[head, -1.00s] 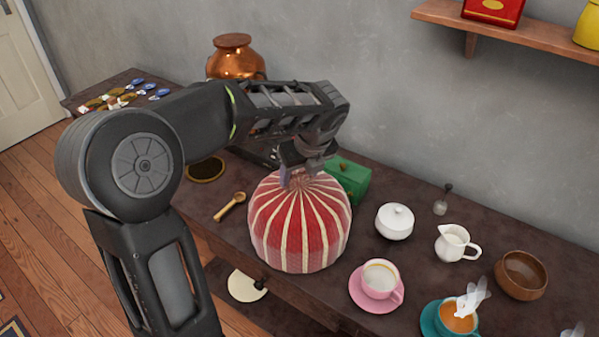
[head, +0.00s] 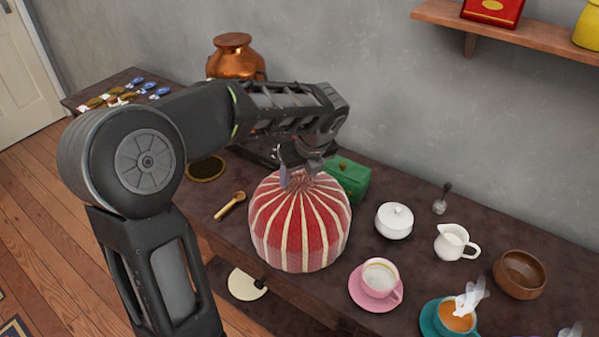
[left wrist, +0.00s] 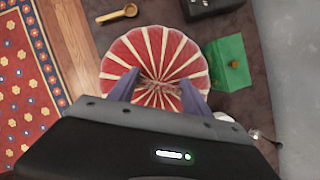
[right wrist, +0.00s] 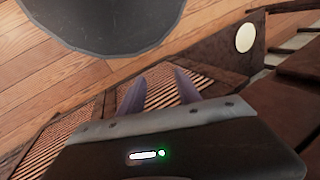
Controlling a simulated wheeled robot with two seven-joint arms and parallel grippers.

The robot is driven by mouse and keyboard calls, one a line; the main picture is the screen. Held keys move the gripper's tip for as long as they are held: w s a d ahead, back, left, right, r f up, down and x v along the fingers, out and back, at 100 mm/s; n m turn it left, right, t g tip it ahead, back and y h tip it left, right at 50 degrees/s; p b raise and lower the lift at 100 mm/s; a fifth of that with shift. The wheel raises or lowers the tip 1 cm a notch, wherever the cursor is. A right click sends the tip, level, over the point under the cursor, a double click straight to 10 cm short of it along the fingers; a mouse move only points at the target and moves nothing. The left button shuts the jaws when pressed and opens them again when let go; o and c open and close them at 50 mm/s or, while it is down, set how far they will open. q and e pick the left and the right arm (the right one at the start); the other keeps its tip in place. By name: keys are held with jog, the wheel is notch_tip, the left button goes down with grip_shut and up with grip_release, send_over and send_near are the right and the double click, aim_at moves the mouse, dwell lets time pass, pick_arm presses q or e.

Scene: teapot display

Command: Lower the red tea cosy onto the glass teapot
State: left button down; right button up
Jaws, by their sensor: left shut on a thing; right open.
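The red tea cosy (head: 300,230), a dome with cream stripes, stands upright over the dark table in the head view. In the left wrist view the cosy (left wrist: 150,50) is seen from above. My left gripper (head: 298,178) points down from above and is shut on the cosy's gathered top; its fingers lie on either side of the gathers. The glass teapot is not visible in any view; whether it is under the cosy cannot be told. The cosy hides its own underside. My right gripper (right wrist: 160,85) shows only in the right wrist view, open and empty.
A green box (head: 347,180) stands close behind the cosy. A wooden scoop (head: 230,205) lies to its left. A pink cup (head: 378,280), a white sugar bowl (head: 394,222) and a milk jug (head: 455,243) stand to its right. A copper urn (head: 236,60) is at the back.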

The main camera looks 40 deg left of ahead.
pick_arm(q)
jog(key=shift+f, duration=0.15)
grip_release()
dwell(0.8)
jog(key=shift+r, duration=0.25)
notch_tip(320, 180, up, 5)
jog(key=p, duration=0.5)
jog(key=shift+f, duration=0.2)
jog(key=shift+r+p, duration=0.95)
jog(key=shift+r, duration=0.05)
